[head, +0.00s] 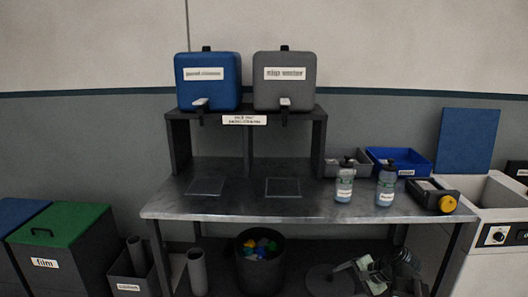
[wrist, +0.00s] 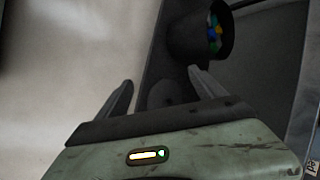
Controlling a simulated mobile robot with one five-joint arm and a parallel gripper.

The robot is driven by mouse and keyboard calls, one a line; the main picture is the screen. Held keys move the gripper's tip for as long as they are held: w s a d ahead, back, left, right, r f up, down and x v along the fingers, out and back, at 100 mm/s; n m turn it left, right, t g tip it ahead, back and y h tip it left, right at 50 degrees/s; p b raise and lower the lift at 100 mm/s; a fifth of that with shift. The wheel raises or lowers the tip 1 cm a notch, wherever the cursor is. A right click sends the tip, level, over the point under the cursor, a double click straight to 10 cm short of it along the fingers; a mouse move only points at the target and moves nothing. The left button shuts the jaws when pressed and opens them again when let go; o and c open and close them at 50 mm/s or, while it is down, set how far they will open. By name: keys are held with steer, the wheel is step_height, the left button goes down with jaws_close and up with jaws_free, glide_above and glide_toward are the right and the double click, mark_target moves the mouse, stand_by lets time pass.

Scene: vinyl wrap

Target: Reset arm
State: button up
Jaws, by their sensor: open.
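My gripper (wrist: 160,88) shows in the wrist view with its two dark fingers spread apart and nothing between them. In the head view my arm and gripper (head: 372,272) are low at the right, in front of the shadowed space below the table; the fingertips are hard to make out there. The arm looks folded and stays below the table top.
A metal table (head: 330,208) spans the middle, with a blue dispenser (head: 208,80), a grey dispenser (head: 287,80) and two bottles (head: 345,182) (head: 386,186). A black bin (head: 260,275) of colourful pieces stands below. A green-lidded film bin (head: 60,238) is at left.

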steer(key=s+a+f+n+g+h, duration=0.3)
steer(key=s+a+n, duration=0.1)
steer(key=a+n, duration=0.25)
steer(key=s+a+f+n+g+h, duration=0.2)
steer(key=s+a+f+n+g, duration=0.1)
steer(key=s+a+n, duration=0.3)
step_height(320, 180, up, 27)
steer(key=w+p, duration=0.1)
steer(key=p, duration=2.5)
steer(key=shift+a+m, duration=0.35)
steer(key=shift+m, duration=0.1)
